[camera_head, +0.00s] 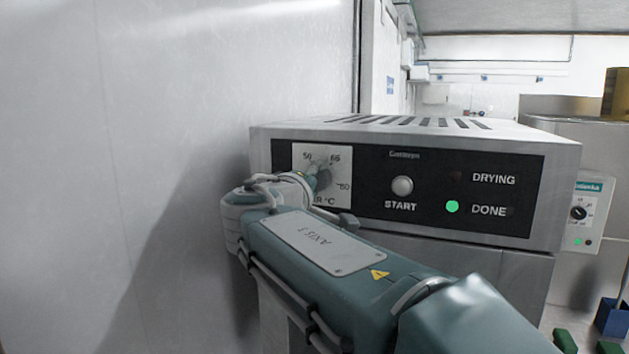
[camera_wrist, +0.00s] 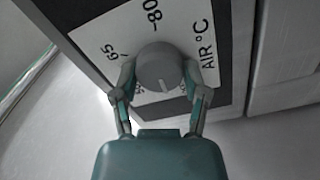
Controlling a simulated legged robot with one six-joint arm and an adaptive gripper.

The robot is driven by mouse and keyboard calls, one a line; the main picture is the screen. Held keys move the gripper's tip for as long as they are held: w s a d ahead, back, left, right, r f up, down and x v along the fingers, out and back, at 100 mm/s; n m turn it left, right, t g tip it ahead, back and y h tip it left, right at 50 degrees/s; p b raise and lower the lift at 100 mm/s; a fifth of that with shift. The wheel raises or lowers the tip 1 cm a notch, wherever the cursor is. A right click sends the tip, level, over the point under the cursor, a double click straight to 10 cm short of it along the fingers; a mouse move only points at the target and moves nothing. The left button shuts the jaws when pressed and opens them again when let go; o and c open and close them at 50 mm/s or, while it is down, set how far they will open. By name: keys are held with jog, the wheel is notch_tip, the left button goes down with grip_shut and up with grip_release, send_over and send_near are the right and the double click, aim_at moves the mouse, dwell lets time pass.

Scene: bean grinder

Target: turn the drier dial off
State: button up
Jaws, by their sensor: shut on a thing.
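The drier (camera_head: 560,150) is a grey metal box with a black front panel. Its grey round dial (camera_wrist: 160,68) sits on a white plate (camera_wrist: 110,38) marked 65, 80 and AIR °C. In the head view the dial (camera_head: 322,172) is partly hidden by my arm. My gripper (camera_wrist: 160,82) is shut on the dial, with one finger on each side of it. A pale mark on the dial shows toward the gripper in the wrist view. The dial's exact setting is hard to tell. The green DONE light (camera_head: 452,207) is lit and the DRYING light (camera_head: 456,175) is dark.
A white wall (camera_head: 180,100) stands close on the left of the drier. The START button (camera_head: 402,186) is right of the dial. Another machine with a small dial panel (camera_head: 587,212) stands to the right. A blue container (camera_head: 612,318) is at the lower right.

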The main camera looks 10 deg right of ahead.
jog(key=n, duration=0.3)
jog(key=shift+f, duration=0.3)
jog(key=shift+n, duration=0.4)
jog(key=shift+w, duration=0.1)
jog(key=o, duration=1.1)
jog(key=shift+o, duration=0.2)
jog(key=shift+r, duration=0.1)
jog(key=v, duration=1.2)
